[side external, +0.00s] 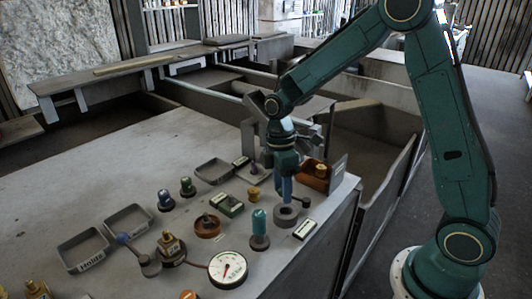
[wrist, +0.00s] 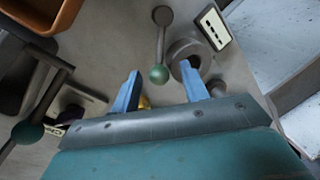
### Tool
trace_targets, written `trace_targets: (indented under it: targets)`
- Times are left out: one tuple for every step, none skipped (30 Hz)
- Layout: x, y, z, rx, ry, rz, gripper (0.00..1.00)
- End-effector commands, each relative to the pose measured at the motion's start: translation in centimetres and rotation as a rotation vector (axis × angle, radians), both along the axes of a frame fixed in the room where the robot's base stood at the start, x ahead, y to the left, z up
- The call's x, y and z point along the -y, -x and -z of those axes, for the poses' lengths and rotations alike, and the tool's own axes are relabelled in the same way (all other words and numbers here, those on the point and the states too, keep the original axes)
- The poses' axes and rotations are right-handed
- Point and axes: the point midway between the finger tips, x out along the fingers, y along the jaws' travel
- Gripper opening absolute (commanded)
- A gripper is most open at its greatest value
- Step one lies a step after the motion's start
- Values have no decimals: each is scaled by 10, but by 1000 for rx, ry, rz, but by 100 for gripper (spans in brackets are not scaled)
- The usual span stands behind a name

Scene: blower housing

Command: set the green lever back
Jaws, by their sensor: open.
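The green lever (wrist: 160,45) shows in the wrist view as a grey rod with a green ball at its near end and a round grey piece at its far end. My gripper (wrist: 160,68) is open, its two blue fingers apart. The green ball appears in the gap between the fingertips; I cannot tell whether either finger touches it.
A grey ring (wrist: 188,55) lies close to the right finger, with a label plate (wrist: 213,27) beside it. An orange bin (side external: 315,176) stands behind my gripper. A teal knob (side external: 259,222) and a yellow knob (side external: 253,193) are nearby. Another green ball (wrist: 27,132) shows at left.

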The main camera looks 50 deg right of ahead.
Motion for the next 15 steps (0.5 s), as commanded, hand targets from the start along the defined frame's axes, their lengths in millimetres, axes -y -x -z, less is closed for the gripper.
trace_targets:
  targets:
    - [0,0,0,0,0,1,45]
    - [0,0,0,0,0,1,45]
    - [0,0,0,0,0,1,45]
    - [0,0,-1,0,0,1,45]
    - [0,0,-2,0,0,1,45]
    - [1,-1,-3,1,1,1,45]
    - [1,-1,-5,1,0,2,45]
    - [1,-1,-6,1,0,2,45]
    - [1,-2,-9,3,0,2,45]
    - [2,-2,-12,3,0,2,45]
    - [2,-3,-14,2,1,2,45]
    - [2,-4,-19,3,0,2,45]
    - [3,-4,-22,3,0,2,45]
    - [3,-5,-26,3,0,2,45]
    - [4,-6,-32,4,1,2,45]
